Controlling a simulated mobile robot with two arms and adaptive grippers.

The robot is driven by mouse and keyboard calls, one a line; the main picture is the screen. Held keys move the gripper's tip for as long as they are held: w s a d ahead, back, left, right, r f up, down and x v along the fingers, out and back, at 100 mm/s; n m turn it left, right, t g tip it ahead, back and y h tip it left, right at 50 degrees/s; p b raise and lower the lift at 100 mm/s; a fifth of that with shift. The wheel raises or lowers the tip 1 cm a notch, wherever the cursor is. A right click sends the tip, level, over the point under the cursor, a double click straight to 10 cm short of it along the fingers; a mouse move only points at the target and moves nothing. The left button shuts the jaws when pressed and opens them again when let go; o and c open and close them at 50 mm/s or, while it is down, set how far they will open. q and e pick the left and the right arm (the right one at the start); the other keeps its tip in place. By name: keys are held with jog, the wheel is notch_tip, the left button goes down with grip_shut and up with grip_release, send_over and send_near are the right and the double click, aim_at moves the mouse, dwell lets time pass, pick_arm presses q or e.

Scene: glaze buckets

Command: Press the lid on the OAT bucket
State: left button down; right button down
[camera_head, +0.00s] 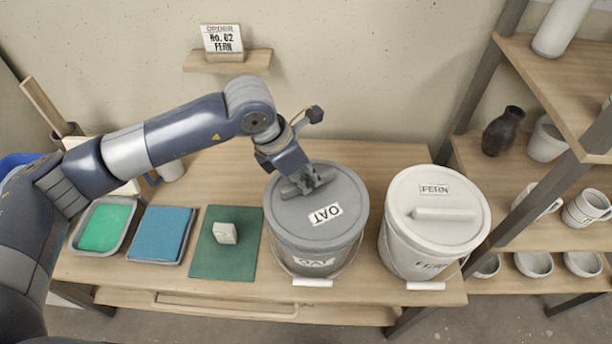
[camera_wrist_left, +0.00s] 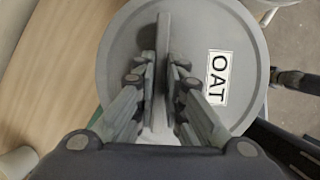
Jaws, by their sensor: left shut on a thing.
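The grey OAT bucket (camera_head: 315,250) stands upright on the table. Its grey lid (camera_head: 330,200) lies on top with the OAT label showing; whether it is fully seated I cannot tell. My left gripper (camera_head: 308,182) is shut on the bar handle of the OAT lid (camera_head: 290,191). In the left wrist view, the fingers of my left gripper (camera_wrist_left: 162,75) sit on both sides of the handle, and the round lid (camera_wrist_left: 120,40) fills most of the picture. My right gripper is not seen.
A white FERN bucket (camera_head: 428,235) with its lid on stands close to the right. A green mat (camera_head: 225,262) with a small white block (camera_head: 225,233), a blue pad (camera_head: 163,235) and a green tray (camera_head: 104,226) lie to the left. Shelves (camera_head: 540,165) with pottery stand at the right.

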pick_arm(q)
jog(key=c, duration=1.1)
grip_release()
jog(key=shift+r, duration=0.15)
jog(key=shift+r+p, duration=1.3)
jog(key=shift+r, duration=2.1)
jog(key=shift+c, duration=0.6)
grip_shut()
